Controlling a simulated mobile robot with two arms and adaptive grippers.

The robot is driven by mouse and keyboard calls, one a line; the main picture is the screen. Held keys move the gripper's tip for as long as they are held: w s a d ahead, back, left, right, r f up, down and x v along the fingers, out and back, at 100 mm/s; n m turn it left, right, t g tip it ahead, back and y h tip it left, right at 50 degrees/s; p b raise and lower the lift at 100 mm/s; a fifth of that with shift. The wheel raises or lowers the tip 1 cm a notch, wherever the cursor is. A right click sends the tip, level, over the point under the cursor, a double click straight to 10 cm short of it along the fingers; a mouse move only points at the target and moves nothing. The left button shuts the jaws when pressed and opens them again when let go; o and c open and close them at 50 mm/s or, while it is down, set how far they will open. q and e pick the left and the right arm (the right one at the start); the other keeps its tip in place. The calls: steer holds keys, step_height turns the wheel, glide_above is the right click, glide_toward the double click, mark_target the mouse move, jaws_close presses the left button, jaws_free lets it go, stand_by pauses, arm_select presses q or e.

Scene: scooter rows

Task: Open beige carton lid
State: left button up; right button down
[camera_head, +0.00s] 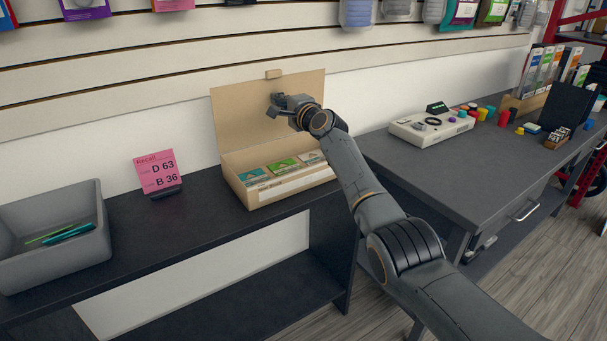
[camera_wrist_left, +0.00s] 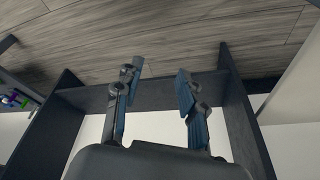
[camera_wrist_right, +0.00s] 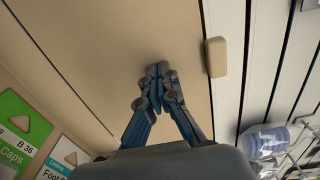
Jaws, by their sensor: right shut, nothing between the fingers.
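The beige carton (camera_head: 288,186) stands on the dark shelf against the wall. Its lid (camera_head: 235,118) is raised, standing nearly upright at the back, with a small tab (camera_head: 273,74) on its top edge. Several small packs (camera_head: 283,167) show inside the carton. My right gripper (camera_head: 277,101) is in front of the lid's inner face. In the right wrist view the right gripper (camera_wrist_right: 159,70) is shut and empty, close to the lid (camera_wrist_right: 120,40); I cannot tell whether it touches. My left gripper (camera_wrist_left: 158,75) is open and empty, above the floor and shelf frame.
A grey bin (camera_head: 50,235) with pens stands at the left of the shelf (camera_head: 190,222). A pink sign (camera_head: 157,170) stands between bin and carton. At right, a grey table (camera_head: 430,165) holds a white device (camera_head: 432,126) and several small coloured items.

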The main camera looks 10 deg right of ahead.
arm_select(q)
step_height(320, 180, up, 8)
steer(key=t+b, duration=0.1)
steer(key=b, duration=0.3)
steer(key=shift+t, duration=0.3)
arm_select(e)
steer(key=shift+w+a, duration=0.3)
steer(key=shift+w, duration=0.35)
arm_select(q)
steer(key=shift+w, duration=0.1)
